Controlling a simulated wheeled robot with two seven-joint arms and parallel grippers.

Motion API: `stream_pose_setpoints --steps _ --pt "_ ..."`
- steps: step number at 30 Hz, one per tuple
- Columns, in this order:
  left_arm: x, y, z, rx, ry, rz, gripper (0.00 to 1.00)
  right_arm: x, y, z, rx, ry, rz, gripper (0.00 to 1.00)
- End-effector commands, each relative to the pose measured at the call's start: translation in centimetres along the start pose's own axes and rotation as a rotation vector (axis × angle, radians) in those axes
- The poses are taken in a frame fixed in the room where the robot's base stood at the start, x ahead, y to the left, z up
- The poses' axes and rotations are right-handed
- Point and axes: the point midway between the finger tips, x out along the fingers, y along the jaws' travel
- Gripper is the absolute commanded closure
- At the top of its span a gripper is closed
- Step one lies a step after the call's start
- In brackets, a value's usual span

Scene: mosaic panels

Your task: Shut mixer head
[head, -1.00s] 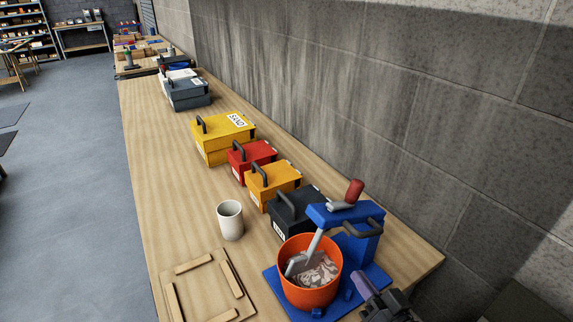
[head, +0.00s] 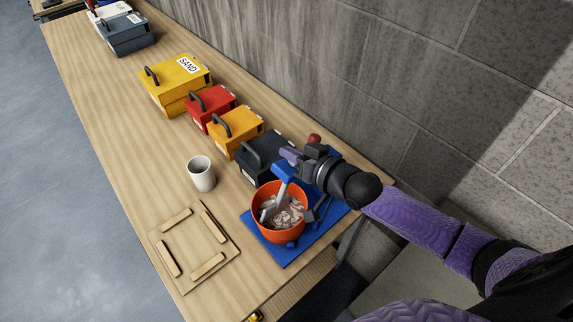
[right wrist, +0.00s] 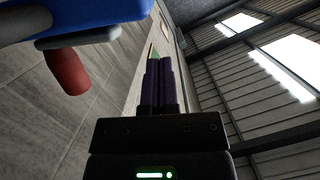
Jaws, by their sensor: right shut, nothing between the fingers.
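The mixer has a blue base (head: 290,256) and an orange bowl (head: 279,233) holding a pale, mottled mix. Its blue head (head: 283,171) shows only partly behind my right gripper; a grey paddle (head: 271,207) slants from it into the bowl. The red knob (head: 314,138) shows just beyond the gripper. My right gripper (head: 289,154) is shut and empty, close to the head; contact cannot be told. In the right wrist view, its fingers (right wrist: 158,82) are together, with the blue head (right wrist: 85,20) and red knob (right wrist: 67,72) at upper left. My left gripper is not in view.
A dark box (head: 262,155) stands close behind the mixer, then an orange box (head: 236,131), a red box (head: 211,106) and a yellow sand box (head: 176,84). A white cup (head: 201,174) and a wooden frame (head: 193,245) are to the left. A block wall (head: 400,85) runs alongside.

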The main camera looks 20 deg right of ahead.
Motion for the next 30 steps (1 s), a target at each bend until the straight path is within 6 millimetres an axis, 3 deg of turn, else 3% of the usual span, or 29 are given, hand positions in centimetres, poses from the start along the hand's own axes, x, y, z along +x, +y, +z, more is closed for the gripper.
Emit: stream_pose_setpoints --steps 6,19,27,30 --pt "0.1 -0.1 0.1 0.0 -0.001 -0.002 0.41 0.5 0.0 2.7 0.002 -0.003 0.001 1.0" --pt "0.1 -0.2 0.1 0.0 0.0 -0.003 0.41 0.7 -0.1 3.4 -0.01 -0.001 0.003 1.0" --pt "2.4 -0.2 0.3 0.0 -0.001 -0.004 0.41 2.1 0.1 9.2 -0.25 -0.003 0.065 1.0" --pt "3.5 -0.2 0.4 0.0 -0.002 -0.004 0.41 2.5 0.4 10.7 -0.268 -0.003 0.068 1.0"
